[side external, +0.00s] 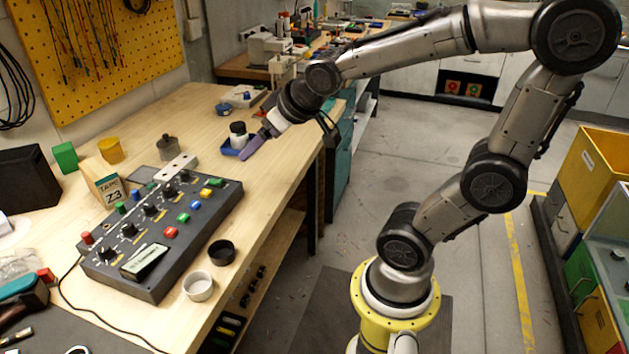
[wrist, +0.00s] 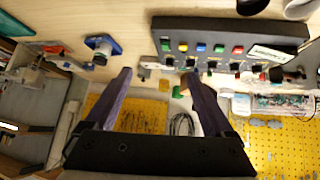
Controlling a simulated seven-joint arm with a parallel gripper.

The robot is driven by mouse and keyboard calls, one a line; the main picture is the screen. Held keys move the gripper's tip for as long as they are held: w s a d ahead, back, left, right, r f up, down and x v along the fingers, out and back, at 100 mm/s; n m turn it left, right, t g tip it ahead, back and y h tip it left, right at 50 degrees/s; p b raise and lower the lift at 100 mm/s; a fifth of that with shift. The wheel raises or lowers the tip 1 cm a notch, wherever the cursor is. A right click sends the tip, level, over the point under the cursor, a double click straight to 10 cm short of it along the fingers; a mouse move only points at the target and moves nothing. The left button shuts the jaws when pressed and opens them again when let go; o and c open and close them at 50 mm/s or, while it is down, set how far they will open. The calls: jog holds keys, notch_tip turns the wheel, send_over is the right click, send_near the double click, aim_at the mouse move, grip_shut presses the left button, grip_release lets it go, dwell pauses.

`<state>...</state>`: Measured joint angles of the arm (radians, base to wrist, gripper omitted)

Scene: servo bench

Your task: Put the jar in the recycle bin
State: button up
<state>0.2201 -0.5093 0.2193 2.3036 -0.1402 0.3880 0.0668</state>
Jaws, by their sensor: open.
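A small white jar-like container with a black top (side external: 238,129) stands upright at a blue holder (side external: 231,150) near the bench's right edge; I cannot tell for sure that it is the jar. The blue holder also shows in the wrist view (wrist: 103,46), left of the fingers. My gripper (side external: 250,150) has purple fingers and is beside this container, above the bench. In the wrist view my gripper (wrist: 158,76) is open, with nothing between the fingertips. Coloured bins, one yellow (side external: 590,165) and one green (side external: 580,274), stand at the far right; no recycle label is readable.
A dark control box (side external: 150,262) with knobs and coloured buttons fills the bench middle. A white cup (side external: 198,287) and a black cup (side external: 221,252) stand at its right edge. A green block (side external: 65,157) and yellow pot (side external: 110,150) are behind. Open floor separates bench and bins.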

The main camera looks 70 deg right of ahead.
jog(key=s+a+n+g+y, duration=0.1)
jog(key=s+a, duration=0.3)
jog(key=s, duration=0.2)
jog(key=s+a+f+n+g+y, duration=0.1)
jog(key=s+a, duration=0.3)
jog(key=s, duration=0.3)
jog(key=shift+s+f+g+y, duration=0.25)
jog(key=shift+s+g+y, duration=0.05)
